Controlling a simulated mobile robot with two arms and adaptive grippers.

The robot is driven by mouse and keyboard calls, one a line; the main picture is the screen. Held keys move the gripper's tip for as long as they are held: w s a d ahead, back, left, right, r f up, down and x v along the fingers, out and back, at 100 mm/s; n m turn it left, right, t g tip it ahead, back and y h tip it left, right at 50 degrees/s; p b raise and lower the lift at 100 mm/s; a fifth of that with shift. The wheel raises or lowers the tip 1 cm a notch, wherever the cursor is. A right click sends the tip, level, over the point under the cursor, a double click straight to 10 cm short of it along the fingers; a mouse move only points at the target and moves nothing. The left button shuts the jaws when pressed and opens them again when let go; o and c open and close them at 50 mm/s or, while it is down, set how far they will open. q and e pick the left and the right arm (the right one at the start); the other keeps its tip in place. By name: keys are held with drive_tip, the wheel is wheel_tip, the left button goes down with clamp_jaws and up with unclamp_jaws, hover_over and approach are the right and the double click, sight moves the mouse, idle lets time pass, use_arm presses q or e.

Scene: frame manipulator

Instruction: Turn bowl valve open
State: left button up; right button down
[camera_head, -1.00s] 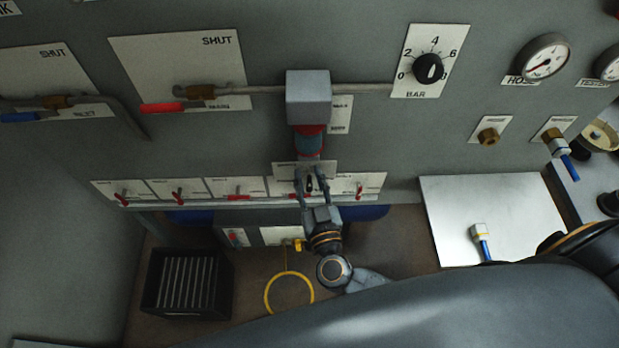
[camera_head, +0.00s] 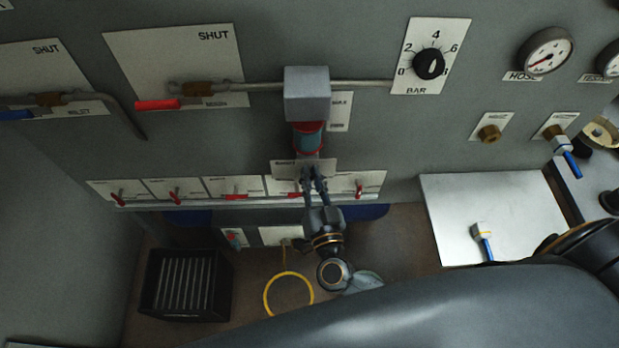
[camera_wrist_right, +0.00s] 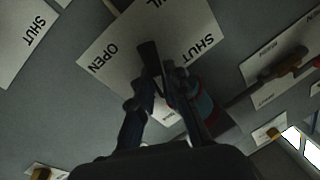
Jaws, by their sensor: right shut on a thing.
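The bowl valve is a dark lever (camera_wrist_right: 149,56) on a white plate (camera_wrist_right: 108,45) marked OPEN and SHUT in the right wrist view. The visible part of the lever points between the two words. My right gripper (camera_wrist_right: 155,86) is shut on the lever, with a finger on either side of its lower part. In the head view my right gripper (camera_head: 313,175) reaches up to the plate (camera_head: 285,170) under the red and blue bowl (camera_head: 308,137); its fingers hide the lever there. My left gripper is not in view.
A grey box (camera_head: 307,90) sits above the bowl, with a pipe along the panel. Several small red-handled valves (camera_head: 238,194) flank my gripper in a row. A black crate (camera_head: 185,285) and a yellow ring (camera_head: 289,294) lie below. A white board (camera_head: 480,205) is at right.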

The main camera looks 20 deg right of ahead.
drive_tip(key=m+b, duration=0.1)
drive_tip(key=m, duration=0.1)
drive_tip(key=f+m+b, duration=0.1)
drive_tip(key=m, duration=0.1)
drive_tip(key=shift+s+d+t, duration=0.15)
drive_tip(key=shift+d+t, duration=0.05)
drive_tip(key=shift+t, duration=0.1)
drive_tip(key=shift+d+f+m+h+b, duration=0.15)
drive_tip(key=shift+m+h+b, duration=0.45)
drive_tip(key=shift+m+b, duration=0.95)
drive_tip(key=shift+d+f+m+h+b, duration=0.15)
drive_tip(key=shift+m+h+b, duration=0.45)
drive_tip(key=shift+m, duration=1.8)
drive_tip(key=shift+d+f+m+h+b, duration=0.15)
drive_tip(key=shift+m+h+b, duration=0.45)
drive_tip(key=shift+m+b, duration=0.95)
drive_tip(key=shift+a+m+p, duration=0.1)
drive_tip(key=shift+m+p, duration=0.3)
drive_tip(key=shift+m, duration=0.2)
drive_tip(key=c, duration=1.3)
unclamp_jaws()
